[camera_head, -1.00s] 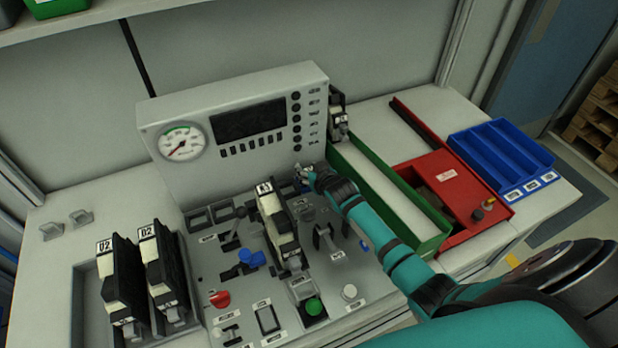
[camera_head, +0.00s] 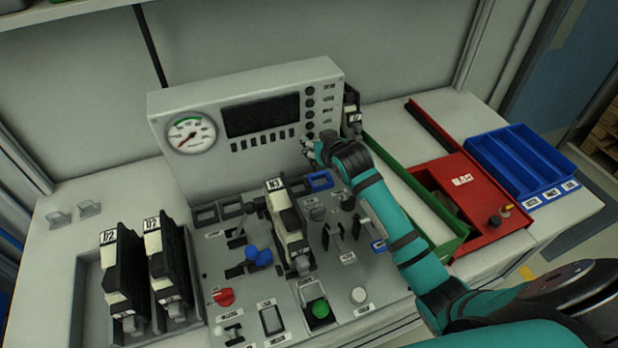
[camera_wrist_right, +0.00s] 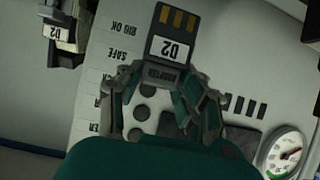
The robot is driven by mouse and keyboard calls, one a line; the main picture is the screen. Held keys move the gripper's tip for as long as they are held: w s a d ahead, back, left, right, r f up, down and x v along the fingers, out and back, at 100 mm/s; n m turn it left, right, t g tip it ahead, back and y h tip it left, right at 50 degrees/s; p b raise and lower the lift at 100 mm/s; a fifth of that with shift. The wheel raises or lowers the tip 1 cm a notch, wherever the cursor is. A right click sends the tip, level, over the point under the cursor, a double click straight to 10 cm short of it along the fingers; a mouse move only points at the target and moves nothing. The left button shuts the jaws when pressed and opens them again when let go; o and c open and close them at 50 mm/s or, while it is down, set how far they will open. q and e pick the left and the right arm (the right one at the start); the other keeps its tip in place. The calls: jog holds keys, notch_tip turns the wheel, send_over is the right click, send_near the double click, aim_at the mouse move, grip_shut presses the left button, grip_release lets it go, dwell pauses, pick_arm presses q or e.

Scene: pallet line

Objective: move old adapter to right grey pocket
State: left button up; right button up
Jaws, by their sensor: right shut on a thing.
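The old adapter (camera_wrist_right: 175,30) is a small dark card with gold contacts and a white D2 label. My right gripper (camera_wrist_right: 160,85) is shut on it, with the contact end sticking out past the fingers. In the head view my right gripper (camera_head: 310,150) is in front of the lower right of the instrument panel, above a blue pocket (camera_head: 320,180). The adapter is hard to make out there. Small grey pockets (camera_head: 206,215) form a row at the console's back left; another dark-rimmed one (camera_head: 232,210) is beside it. My left gripper is not in view.
The panel (camera_head: 165,105) with gauge stands behind. A tall module (camera_head: 285,222) rises mid-console, among levers and knobs. Two D2 modules (camera_head: 122,270) stand at left. Another module (camera_head: 352,112) is right of the panel. Green (camera_head: 400,160), red (camera_head: 475,205) and blue trays (camera_head: 520,155) lie right.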

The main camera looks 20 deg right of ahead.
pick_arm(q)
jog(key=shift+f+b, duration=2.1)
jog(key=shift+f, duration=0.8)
pick_arm(e)
jog(key=shift+w+a+f, duration=0.1)
jog(key=shift+a+f, duration=0.85)
jog(key=shift+f, duration=0.65)
jog(key=shift+s+a+f, duration=0.1)
jog(key=shift+a+f, duration=0.85)
jog(key=shift+f, duration=0.7)
jog(key=shift+w+a+f, duration=0.1)
jog(key=shift+a+f, duration=0.85)
jog(key=shift+f, duration=0.65)
jog(key=shift+f, duration=0.2)
jog(key=o, duration=0.9)
jog(key=shift+r, duration=0.1)
